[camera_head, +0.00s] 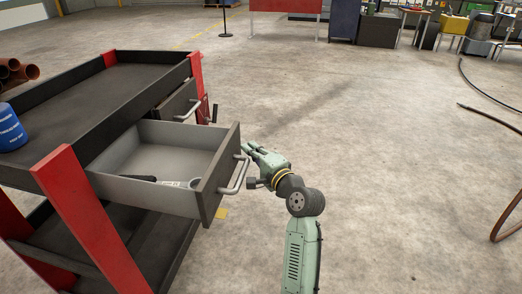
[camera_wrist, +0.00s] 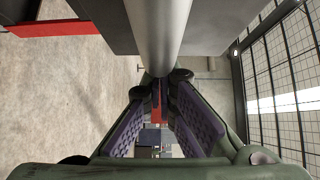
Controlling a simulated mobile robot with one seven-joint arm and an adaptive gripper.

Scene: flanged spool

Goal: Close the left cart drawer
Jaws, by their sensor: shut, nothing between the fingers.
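The near drawer (camera_head: 160,150) of the black and red cart is pulled well out, with its grey inside showing. Its dark front (camera_head: 218,172) carries a pale bar handle (camera_head: 238,178). My gripper (camera_head: 250,149) is at the outer side of that front, close to the far end of the handle. In the wrist view the handle bar (camera_wrist: 158,30) runs large down from the top to the fingertips of my gripper (camera_wrist: 163,76). The fingers are shut with nothing held. I cannot tell whether they touch the handle or front.
A second drawer (camera_head: 177,103) with its own handle sits farther along the cart. Small tools (camera_head: 165,182) lie in the near drawer. A blue container (camera_head: 10,130) stands on the cart top. The floor to the right is clear; hoses lie at the far right.

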